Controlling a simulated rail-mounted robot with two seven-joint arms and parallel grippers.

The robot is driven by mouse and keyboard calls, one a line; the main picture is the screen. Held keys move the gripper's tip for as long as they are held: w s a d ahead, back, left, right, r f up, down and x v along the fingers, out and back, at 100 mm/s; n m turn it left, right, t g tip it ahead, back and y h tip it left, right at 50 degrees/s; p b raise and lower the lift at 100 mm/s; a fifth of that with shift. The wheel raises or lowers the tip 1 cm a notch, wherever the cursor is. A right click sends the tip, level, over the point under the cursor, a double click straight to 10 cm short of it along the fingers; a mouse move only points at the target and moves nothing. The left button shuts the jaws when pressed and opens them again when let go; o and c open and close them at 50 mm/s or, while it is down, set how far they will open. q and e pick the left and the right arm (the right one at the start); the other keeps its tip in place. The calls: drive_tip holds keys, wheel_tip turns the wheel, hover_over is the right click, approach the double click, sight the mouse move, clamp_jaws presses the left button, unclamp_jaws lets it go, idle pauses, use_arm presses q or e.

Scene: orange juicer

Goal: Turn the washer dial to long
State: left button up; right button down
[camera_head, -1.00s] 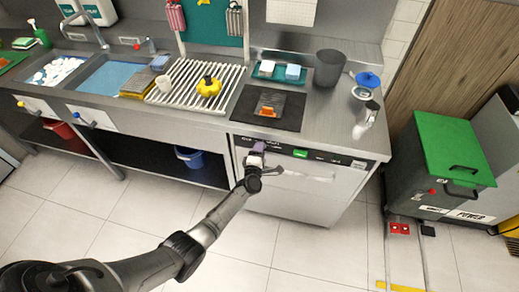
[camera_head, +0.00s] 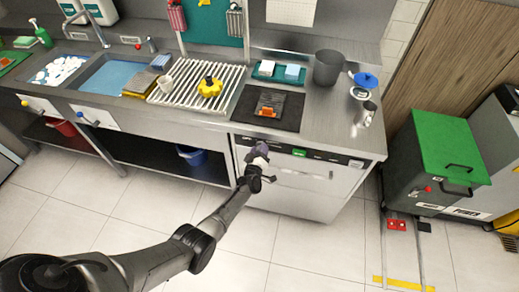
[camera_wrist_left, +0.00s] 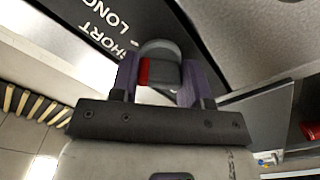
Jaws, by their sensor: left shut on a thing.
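The washer (camera_head: 290,200) is the pale front under the counter, with a dark control panel (camera_head: 325,156) along its top. My left gripper (camera_head: 256,152) is at the left part of this panel and hides the dial in the head view. In the left wrist view, the dial (camera_wrist_left: 160,49) is a rounded grey knob with a red mark on its side. The purple fingers of my left gripper (camera_wrist_left: 161,72) are shut on it, one on each side. White words LONG (camera_wrist_left: 112,18) and SHORT (camera_wrist_left: 104,42) are printed beside the dial. My right gripper is in neither view.
The washer's bar handle (camera_head: 305,174) runs just below the panel. The counter above holds a drying rack (camera_head: 180,93), a dark mat (camera_head: 290,118) and a grey bin (camera_head: 327,68). A green-topped cart (camera_head: 438,145) stands to the right. The tiled floor in front is clear.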

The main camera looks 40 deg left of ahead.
use_arm(q)
drive_tip(key=m, duration=0.4)
drive_tip(key=shift+p, duration=0.35)
drive_tip(key=shift+m, duration=0.3)
drive_tip(key=o, duration=0.9)
drive_tip(key=p+v, duration=0.4)
drive_tip(key=v, duration=0.9)
drive_tip(key=shift+s+d, duration=0.2)
drive_tip(key=shift+s, duration=0.15)
